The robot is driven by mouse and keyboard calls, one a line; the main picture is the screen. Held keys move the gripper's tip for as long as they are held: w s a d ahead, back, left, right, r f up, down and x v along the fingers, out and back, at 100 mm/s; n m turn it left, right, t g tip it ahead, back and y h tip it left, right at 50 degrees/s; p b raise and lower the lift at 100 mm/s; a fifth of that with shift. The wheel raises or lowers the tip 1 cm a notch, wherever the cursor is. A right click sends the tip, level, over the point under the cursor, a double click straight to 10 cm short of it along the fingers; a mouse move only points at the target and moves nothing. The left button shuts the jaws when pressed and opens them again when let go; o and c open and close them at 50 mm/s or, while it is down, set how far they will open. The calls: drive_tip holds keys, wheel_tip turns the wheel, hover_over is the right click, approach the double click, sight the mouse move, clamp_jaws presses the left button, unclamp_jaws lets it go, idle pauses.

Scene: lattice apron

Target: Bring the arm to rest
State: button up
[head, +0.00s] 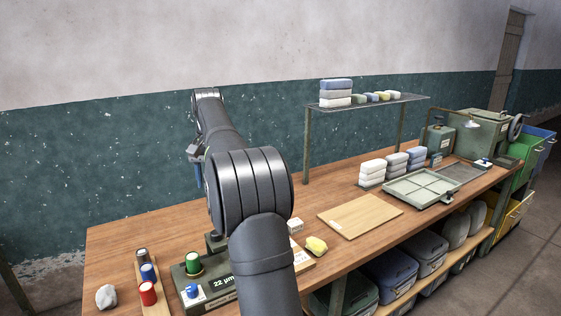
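My arm rises from the bottom of the head view, bends at a large grey joint and reaches away over the wooden bench (140,235). Its far end is up in front of the green wall band, left of the shelf. A small dark part of what looks like my gripper (197,170) shows beside the forearm, above the bench. The arm hides most of it, so the fingers and anything between them cannot be made out.
Front left are a grey stone (106,296), several spools (149,272) and a green gauge box (215,288). A yellow lump (317,245) lies right of my arm. Further right are a wooden board (360,216), a sectioned tray (420,187) and a raised shelf (375,102).

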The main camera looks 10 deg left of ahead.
drive_tip(key=shift+f, duration=0.1)
drive_tip(key=f, duration=1.7)
drive_tip(key=shift+s+a+f, duration=0.1)
drive_tip(key=shift+a, duration=0.15)
drive_tip(key=o, duration=1)
drive_tip(key=shift+c, duration=0.2)
drive_tip(key=s+d+r+n+t+y, duration=0.2)
drive_tip(key=s+d+r, duration=0.1)
drive_tip(key=r, duration=0.5)
drive_tip(key=s+d+r+n+t+y, duration=0.1)
drive_tip(key=s+d+r+n+t, duration=0.2)
drive_tip(key=r, duration=0.4)
drive_tip(key=w+a+f+g, duration=0.1)
drive_tip(key=w+a+f, duration=0.1)
drive_tip(key=f, duration=0.6)
drive_tip(key=shift+a+f, duration=0.2)
drive_tip(key=shift+a, duration=0.5)
drive_tip(key=shift+w+r, duration=0.1)
